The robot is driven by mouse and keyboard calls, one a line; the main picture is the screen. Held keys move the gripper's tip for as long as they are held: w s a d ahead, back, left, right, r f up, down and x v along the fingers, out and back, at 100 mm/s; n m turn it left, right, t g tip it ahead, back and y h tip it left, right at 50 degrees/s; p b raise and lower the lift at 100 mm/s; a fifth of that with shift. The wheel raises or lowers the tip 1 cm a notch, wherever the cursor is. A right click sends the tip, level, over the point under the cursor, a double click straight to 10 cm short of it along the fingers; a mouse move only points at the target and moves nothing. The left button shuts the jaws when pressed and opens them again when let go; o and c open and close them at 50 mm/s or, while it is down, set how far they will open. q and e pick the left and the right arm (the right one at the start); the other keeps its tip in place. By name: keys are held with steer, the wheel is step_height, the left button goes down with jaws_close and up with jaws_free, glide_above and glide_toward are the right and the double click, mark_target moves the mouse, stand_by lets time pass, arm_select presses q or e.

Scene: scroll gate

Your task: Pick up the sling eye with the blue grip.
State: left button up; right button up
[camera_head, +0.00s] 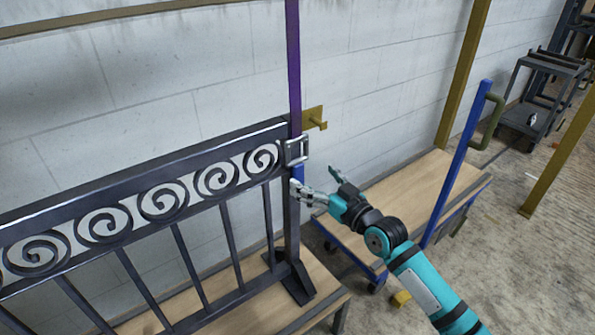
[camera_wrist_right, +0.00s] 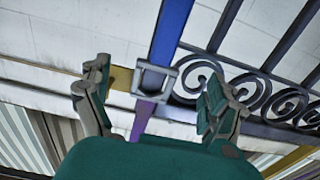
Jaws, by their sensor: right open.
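A purple strap (camera_head: 293,70) hangs down from the top of the head view to a grey metal sling eye (camera_head: 296,150). The blue grip (camera_head: 297,174) is just below the eye, beside the gate's end post. My right gripper (camera_head: 316,182) is open and empty, to the right of the grip, with one fingertip close to it. In the right wrist view the square eye (camera_wrist_right: 140,80) shows between the spread fingers, with the blue grip (camera_wrist_right: 171,30) above it and the purple strap (camera_wrist_right: 142,120) below. I cannot tell whether a finger touches. My left gripper is not in view.
The dark scroll gate (camera_head: 165,200) stands on a wooden-topped bench at left. A mustard plate with a peg (camera_head: 314,120) is on the wall behind the strap. A blue-framed wooden cart (camera_head: 405,205) stands at right, with a blue upright post (camera_head: 460,160).

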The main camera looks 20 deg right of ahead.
mark_target(300, 168)
steer(key=shift+x, duration=1.1)
steer(key=shift+f+b+x, duration=0.2)
steer(key=shift+b+x, duration=0.05)
steer(key=shift+x, duration=0.95)
steer(key=shift+f+b+x, duration=0.2)
steer(key=shift+b+x, duration=0.05)
steer(key=shift+x, duration=0.95)
steer(key=shift+r, duration=0.1)
jaws_close()
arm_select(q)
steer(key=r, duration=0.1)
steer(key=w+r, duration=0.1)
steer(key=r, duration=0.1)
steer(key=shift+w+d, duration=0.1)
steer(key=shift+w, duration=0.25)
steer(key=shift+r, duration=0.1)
arm_select(e)
steer(key=shift+s, duration=0.1)
